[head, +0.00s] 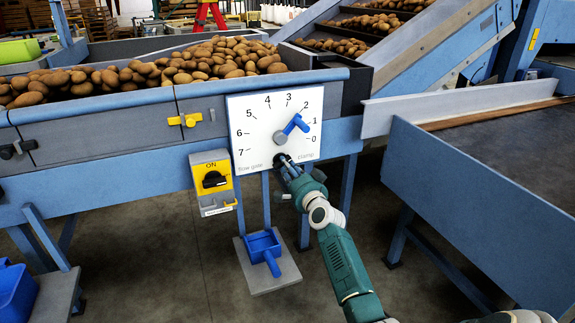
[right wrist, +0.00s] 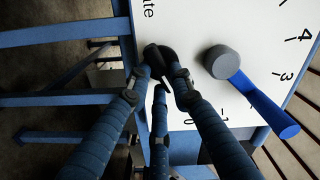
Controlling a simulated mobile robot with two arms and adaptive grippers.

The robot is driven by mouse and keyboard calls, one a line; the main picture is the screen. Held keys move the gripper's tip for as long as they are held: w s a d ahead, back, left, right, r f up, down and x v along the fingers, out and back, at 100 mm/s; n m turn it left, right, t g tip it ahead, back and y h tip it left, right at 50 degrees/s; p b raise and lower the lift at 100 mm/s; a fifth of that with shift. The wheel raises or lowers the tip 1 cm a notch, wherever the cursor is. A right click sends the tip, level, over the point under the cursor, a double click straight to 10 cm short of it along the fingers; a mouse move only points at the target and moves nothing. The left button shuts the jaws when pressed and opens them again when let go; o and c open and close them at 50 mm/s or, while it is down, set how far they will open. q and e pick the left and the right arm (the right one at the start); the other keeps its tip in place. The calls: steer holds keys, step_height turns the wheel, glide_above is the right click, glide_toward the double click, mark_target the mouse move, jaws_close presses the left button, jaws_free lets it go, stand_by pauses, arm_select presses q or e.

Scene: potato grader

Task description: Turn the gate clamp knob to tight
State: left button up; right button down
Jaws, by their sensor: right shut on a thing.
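The clamp knob (head: 278,159) is a small black knob at the lower edge of the white dial plate (head: 262,108), left of the word "clamp". In the right wrist view the black knob (right wrist: 153,57) sits between my fingertips. My right gripper (head: 284,164) is shut on it, and the fingers hide part of it. The flow gate lever (head: 296,124), blue with a grey hub, points up and right between 1 and 2. It also shows in the right wrist view (right wrist: 265,105), beside my fingers and apart from them. My left gripper is not in view.
A yellow ON switch box (head: 211,181) hangs left of the plate. A blue scoop (head: 263,249) lies on a low stand below. A potato-filled conveyor (head: 100,97) runs behind. A large blue-sided table (head: 480,190) stands at the right.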

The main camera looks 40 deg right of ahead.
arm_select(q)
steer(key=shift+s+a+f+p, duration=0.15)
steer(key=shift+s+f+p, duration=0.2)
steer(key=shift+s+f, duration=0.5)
arm_select(e)
steer(key=m, duration=0.4)
steer(key=shift+a+f+m, duration=0.1)
steer(key=shift+f+m, duration=0.15)
steer(key=shift+m, duration=0.15)
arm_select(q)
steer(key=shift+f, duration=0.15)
arm_select(e)
steer(key=shift+m, duration=0.3)
steer(key=c, duration=1.5)
jaws_free()
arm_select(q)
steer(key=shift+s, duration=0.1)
arm_select(e)
steer(key=v, duration=1.2)
